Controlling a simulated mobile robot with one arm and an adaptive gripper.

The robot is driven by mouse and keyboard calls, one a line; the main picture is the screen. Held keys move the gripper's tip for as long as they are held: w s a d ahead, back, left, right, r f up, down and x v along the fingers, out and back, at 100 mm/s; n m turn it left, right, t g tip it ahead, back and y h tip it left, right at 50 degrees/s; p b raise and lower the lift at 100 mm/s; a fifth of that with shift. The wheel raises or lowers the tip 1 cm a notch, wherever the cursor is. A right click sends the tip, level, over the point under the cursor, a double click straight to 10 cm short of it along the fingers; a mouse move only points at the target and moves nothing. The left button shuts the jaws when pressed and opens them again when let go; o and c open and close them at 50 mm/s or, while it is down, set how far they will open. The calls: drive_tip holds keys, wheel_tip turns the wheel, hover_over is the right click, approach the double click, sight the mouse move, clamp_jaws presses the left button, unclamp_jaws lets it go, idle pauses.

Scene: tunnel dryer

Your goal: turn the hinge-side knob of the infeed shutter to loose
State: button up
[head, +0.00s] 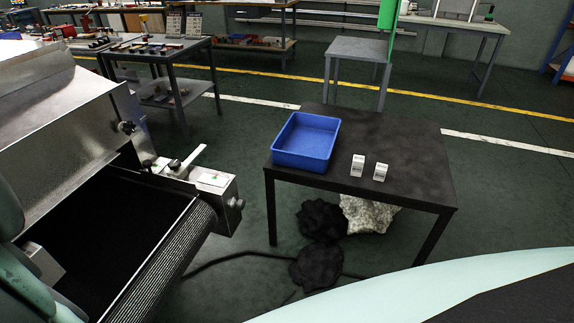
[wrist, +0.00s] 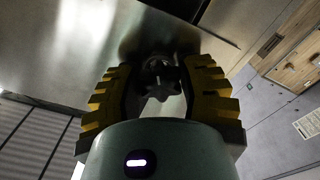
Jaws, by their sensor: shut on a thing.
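In the wrist view a dark, star-shaped knob (wrist: 160,80) stands in front of a shiny metal sheet (wrist: 65,50). My gripper (wrist: 161,70), with yellow and black fingers, is closed around this knob, one finger on each side. Its pointer or turn position cannot be read. In the head view the dryer's metal hood (head: 75,125) stands at the left above the dark infeed belt (head: 95,240). Dark knobs show at the hood's right edge (head: 126,127) and beside the belt (head: 174,164). My gripper is not visible in the head view.
A dark table (head: 410,165) right of the dryer carries a blue tray (head: 303,158) and two small white boxes, a left one (head: 357,165) and a right one (head: 380,171). Dark and pale lumps lie beneath it.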

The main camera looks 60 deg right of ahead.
drive_tip(key=shift+f+n, duration=0.15)
drive_tip(key=shift+n, duration=0.15)
drive_tip(key=o, duration=1.2)
drive_tip(key=shift+s, duration=0.1)
drive_tip(key=v, duration=1.2)
drive_tip(key=shift+r, duration=0.2)
